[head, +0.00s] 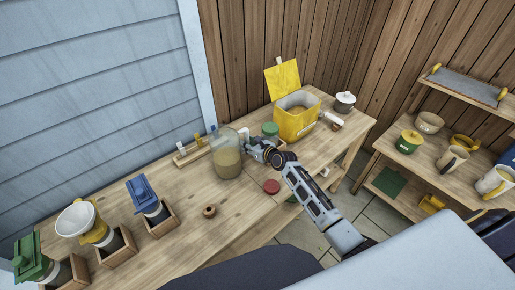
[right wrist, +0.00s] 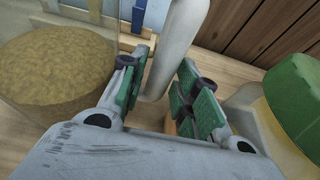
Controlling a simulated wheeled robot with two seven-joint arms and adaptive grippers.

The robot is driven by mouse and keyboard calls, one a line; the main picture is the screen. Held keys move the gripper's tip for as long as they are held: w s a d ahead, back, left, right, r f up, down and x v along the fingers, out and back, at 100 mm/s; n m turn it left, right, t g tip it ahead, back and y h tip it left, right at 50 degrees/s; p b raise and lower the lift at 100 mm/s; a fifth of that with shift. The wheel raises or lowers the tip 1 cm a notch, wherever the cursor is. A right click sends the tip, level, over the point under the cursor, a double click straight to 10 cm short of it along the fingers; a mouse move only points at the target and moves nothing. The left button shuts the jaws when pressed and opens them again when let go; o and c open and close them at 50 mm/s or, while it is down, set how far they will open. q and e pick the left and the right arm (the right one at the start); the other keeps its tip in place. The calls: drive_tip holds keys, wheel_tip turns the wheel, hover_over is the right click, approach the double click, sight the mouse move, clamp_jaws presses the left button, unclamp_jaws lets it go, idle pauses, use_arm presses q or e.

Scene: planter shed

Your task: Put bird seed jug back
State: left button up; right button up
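The bird seed jug (head: 227,163) is clear, partly filled with tan seed, and stands upright on the wooden bench near the wall. In the right wrist view the seed-filled jug body (right wrist: 55,75) is at the left. Its pale handle (right wrist: 182,40) rises between the fingers of my right gripper (right wrist: 162,85). The fingers look open around the handle, with a gap beside it. In the head view my right gripper (head: 250,143) is at the jug's right side. My left gripper is not in view.
A green-lidded jar (head: 270,129) stands close right of my right gripper. An open yellow seed bin (head: 295,124) is behind it. A red lid (head: 271,186) and a small brown ring (head: 209,211) lie in front. A narrow wooden rack (head: 190,154) stands behind the jug.

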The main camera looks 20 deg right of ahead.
drive_tip(key=v, duration=1.2)
idle(0.5)
idle(0.7)
